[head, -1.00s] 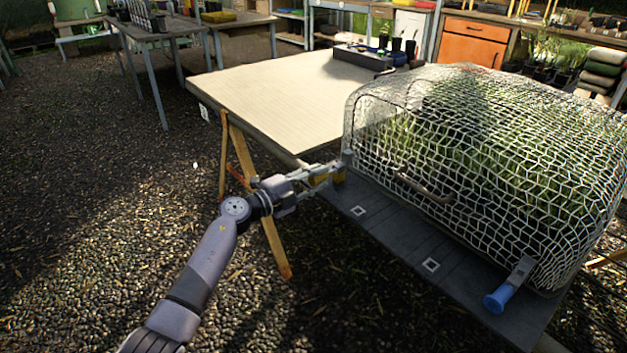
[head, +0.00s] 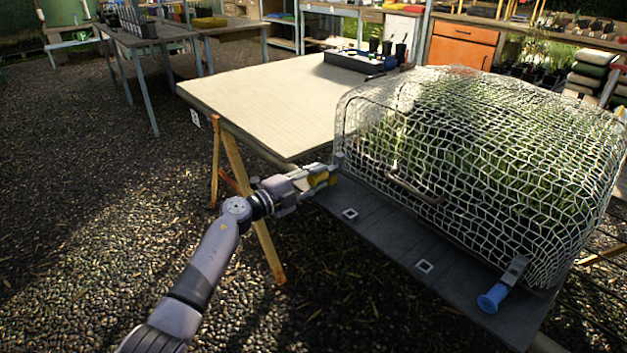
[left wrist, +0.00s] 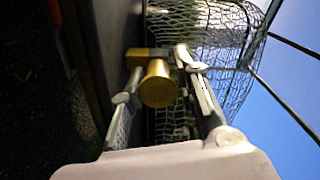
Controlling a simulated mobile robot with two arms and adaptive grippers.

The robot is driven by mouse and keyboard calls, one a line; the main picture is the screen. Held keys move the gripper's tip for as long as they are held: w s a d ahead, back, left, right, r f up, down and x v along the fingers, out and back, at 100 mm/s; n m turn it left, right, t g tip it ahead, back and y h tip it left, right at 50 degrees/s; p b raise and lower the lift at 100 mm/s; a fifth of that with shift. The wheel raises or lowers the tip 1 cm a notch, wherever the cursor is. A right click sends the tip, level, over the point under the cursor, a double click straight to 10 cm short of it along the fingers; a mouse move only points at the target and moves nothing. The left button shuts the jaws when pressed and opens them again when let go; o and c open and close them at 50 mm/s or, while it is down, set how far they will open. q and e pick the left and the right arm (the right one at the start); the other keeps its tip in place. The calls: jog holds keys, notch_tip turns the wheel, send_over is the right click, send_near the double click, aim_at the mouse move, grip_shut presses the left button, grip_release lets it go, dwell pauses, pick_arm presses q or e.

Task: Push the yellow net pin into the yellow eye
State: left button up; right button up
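The yellow net pin (left wrist: 159,88) shows in the left wrist view as a round knob with its end towards the camera. It lies between the fingers of my left gripper (left wrist: 161,72), whose tips close in on it from both sides. A yellow block (left wrist: 139,54), apparently the yellow eye, is directly behind the pin; how deep the pin sits in it is hidden. In the head view my left gripper (head: 322,176) is at the near left corner of the net frame, with yellow showing between its fingers. My right gripper is not in view.
The white net cage (head: 480,150) over green plants stands on a dark board (head: 385,238). A handle (head: 415,188) is on its front and a blue pin (head: 493,298) at its near right corner. A pale tabletop (head: 270,100) with a black tray (head: 350,62) lies behind.

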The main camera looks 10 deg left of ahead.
pick_arm(q)
jog(key=o, duration=0.4)
jog(key=shift+f, duration=0.1)
jog(key=shift+s+f, duration=0.1)
jog(key=shift+f, duration=0.1)
jog(key=shift+c, duration=0.4)
